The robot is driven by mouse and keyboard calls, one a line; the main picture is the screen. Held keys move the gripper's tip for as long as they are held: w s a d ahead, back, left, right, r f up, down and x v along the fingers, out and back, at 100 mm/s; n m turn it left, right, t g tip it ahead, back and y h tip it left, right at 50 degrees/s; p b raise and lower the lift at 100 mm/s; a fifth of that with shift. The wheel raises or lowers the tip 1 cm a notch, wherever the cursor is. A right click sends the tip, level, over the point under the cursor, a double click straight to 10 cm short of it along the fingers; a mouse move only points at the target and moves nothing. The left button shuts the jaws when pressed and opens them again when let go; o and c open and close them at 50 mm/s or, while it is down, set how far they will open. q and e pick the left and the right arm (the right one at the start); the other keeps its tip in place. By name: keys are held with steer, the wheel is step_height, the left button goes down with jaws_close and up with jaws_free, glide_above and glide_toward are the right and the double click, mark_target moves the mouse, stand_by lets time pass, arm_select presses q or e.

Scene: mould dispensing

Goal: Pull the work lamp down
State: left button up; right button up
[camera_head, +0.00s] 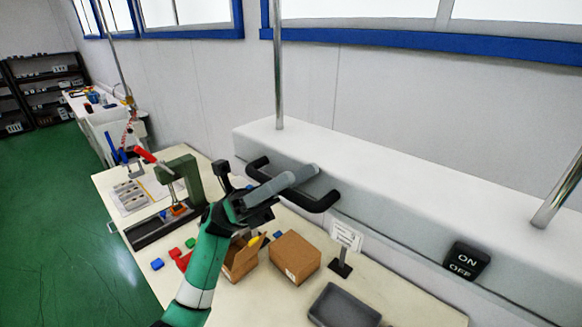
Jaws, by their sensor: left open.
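The work lamp (400,200) is a long white box hung from metal poles, stretching from the middle to the right edge of the view. A black bar handle (322,203) sticks out from its front-left side. My left gripper (304,175), on a green and white arm, is at this handle with its grey fingers open. The fingers cover the handle's middle, so I cannot tell whether they touch it. My right gripper is not in view.
Below is a workbench (395,273) with a green press (182,180), a cardboard box (294,257), a small sign (346,237), a grey tray (344,305) and several coloured blocks. An ON/OFF switch (466,261) sits on the lamp's front. Green floor lies free at left.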

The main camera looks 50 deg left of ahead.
arm_select(q)
steer(key=shift+d, duration=0.1)
jaws_close()
stand_by(1.4)
